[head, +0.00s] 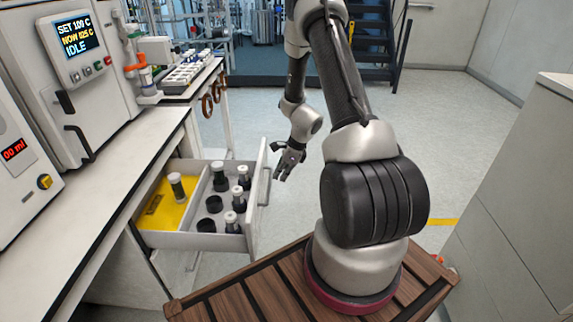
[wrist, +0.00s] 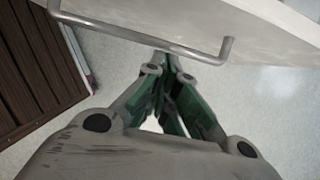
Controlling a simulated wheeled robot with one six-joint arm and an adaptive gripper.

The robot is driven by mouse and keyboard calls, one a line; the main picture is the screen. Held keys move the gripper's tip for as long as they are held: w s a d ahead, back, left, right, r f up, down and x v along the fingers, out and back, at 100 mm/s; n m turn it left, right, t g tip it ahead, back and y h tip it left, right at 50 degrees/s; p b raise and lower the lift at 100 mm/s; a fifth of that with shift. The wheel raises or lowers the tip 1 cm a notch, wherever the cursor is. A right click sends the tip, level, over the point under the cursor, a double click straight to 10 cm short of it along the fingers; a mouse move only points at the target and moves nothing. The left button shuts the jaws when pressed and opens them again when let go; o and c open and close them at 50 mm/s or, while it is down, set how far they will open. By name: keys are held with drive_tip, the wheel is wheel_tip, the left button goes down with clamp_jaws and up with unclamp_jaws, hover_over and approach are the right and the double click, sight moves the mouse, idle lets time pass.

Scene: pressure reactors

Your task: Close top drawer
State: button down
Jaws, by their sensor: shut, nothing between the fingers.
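The top drawer (head: 193,240) is pulled out from under the white bench at the left in the head view. Its front panel (head: 257,190) faces right and carries a bar handle; the handle (wrist: 140,42) shows as a grey metal bar across the top of the wrist view. My gripper (head: 283,173) is just right of the drawer front, near its far end. In the wrist view my gripper (wrist: 168,72) is shut and empty, with its fingertips close to the handle bar. I cannot tell whether they touch it.
The drawer holds several vessels with black bases (head: 232,222) and a yellow section (head: 165,205) with one vessel. A white bench (head: 110,170) with machines stands at the left. White cabinets (head: 515,210) stand at the right. The floor beyond the drawer is clear.

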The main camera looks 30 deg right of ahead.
sight(271, 173)
drive_tip(key=shift+w+a+r, duration=0.1)
drive_tip(key=shift+w+a, duration=0.45)
drive_tip(key=shift+a, duration=0.2)
drive_tip(key=shift+w+a+r, duration=0.1)
drive_tip(key=shift+w+a, duration=0.4)
drive_tip(key=shift+a, duration=0.25)
drive_tip(key=w+a, duration=0.9)
drive_tip(key=a, duration=0.4)
drive_tip(key=w+a, duration=0.9)
drive_tip(key=a, duration=0.4)
drive_tip(key=shift+a, duration=0.35)
